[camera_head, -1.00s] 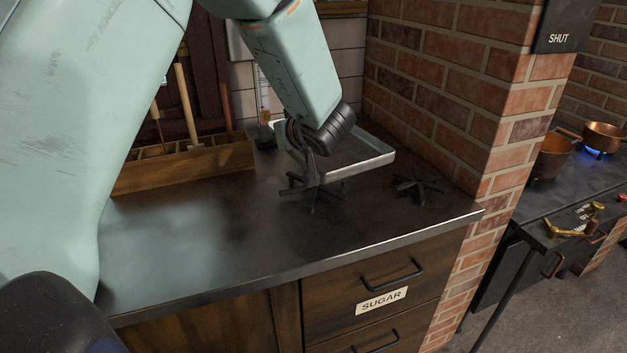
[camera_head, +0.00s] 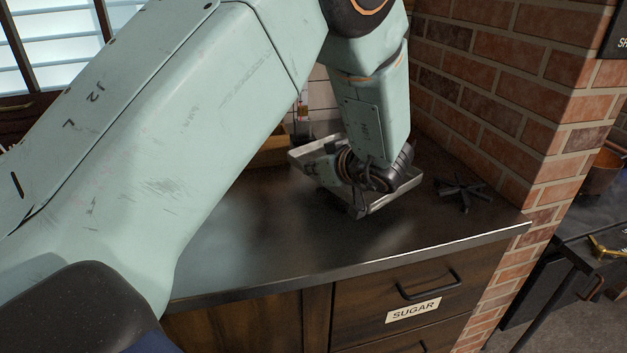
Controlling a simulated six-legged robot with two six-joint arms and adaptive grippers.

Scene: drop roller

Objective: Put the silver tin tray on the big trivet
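The silver tin tray (camera_head: 401,193) is in the middle right of the head view, over the dark metal counter, and looks slightly tilted. My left gripper (camera_head: 352,180) reaches down to it from above, overlapping its near side. The wrist hides much of the tray and the fingertips, so I cannot tell whether they grip it. A dark foot-like piece (camera_head: 358,211) shows below the tray's near edge, where the larger black trivet stood; the rest of that trivet is hidden. A smaller black star-shaped trivet (camera_head: 463,192) lies apart to the right. My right gripper is not in view.
A brick wall (camera_head: 480,90) stands close behind and to the right of the counter. A wooden box (camera_head: 270,153) is partly hidden behind my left arm. The front of the counter (camera_head: 270,240) is clear. A drawer labelled SUGAR (camera_head: 413,310) is below.

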